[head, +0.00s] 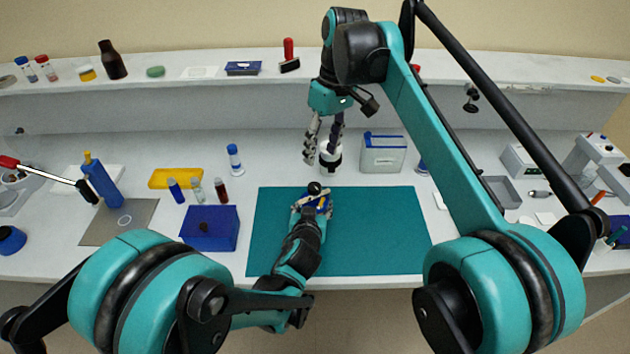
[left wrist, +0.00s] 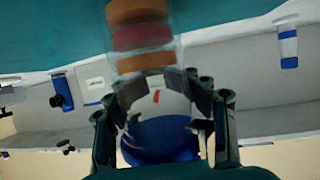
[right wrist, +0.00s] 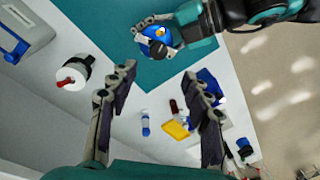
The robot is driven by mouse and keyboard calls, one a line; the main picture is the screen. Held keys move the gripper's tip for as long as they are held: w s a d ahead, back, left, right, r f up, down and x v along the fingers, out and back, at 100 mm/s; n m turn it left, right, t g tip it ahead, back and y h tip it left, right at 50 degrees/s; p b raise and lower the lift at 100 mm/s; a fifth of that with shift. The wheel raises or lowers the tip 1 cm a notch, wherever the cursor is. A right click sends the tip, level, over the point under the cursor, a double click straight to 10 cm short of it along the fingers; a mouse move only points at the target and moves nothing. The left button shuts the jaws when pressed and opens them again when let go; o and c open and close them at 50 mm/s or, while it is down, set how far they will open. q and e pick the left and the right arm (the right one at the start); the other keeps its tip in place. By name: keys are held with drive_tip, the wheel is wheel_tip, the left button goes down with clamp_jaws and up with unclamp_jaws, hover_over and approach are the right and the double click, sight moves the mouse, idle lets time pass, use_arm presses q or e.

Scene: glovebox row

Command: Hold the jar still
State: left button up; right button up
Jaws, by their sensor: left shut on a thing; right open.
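The jar (left wrist: 160,135) fills the middle of the left wrist view: a blue part at one end, a pale band with a red mark, and orange and red layers in its clear part. My left gripper (head: 312,200) is shut around it over the teal mat (head: 370,235). In the head view the fingers and a black knob hide most of the jar (head: 322,203); it shows blue in the right wrist view (right wrist: 150,48). My right gripper (head: 325,140) is open and empty, above and behind the jar, near a white bottle (head: 331,160).
A blue box (head: 210,228), small vials (head: 221,190) and a yellow tray (head: 176,179) stand left of the mat. The mat's right half is clear. A shelf (head: 200,85) runs along the back.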

sight(315, 186)
drive_tip(key=f+n, duration=0.3)
drive_tip(key=n, duration=0.3)
drive_tip(key=a+f+n+h, duration=0.1)
drive_tip(key=f+n, duration=0.3)
drive_tip(key=n, duration=0.2)
drive_tip(key=f+n, duration=0.3)
drive_tip(key=n, duration=0.3)
drive_tip(key=shift+a+f+h, duration=0.2)
drive_tip(key=shift+h, duration=0.2)
drive_tip(key=shift+t, duration=0.3)
clamp_jaws()
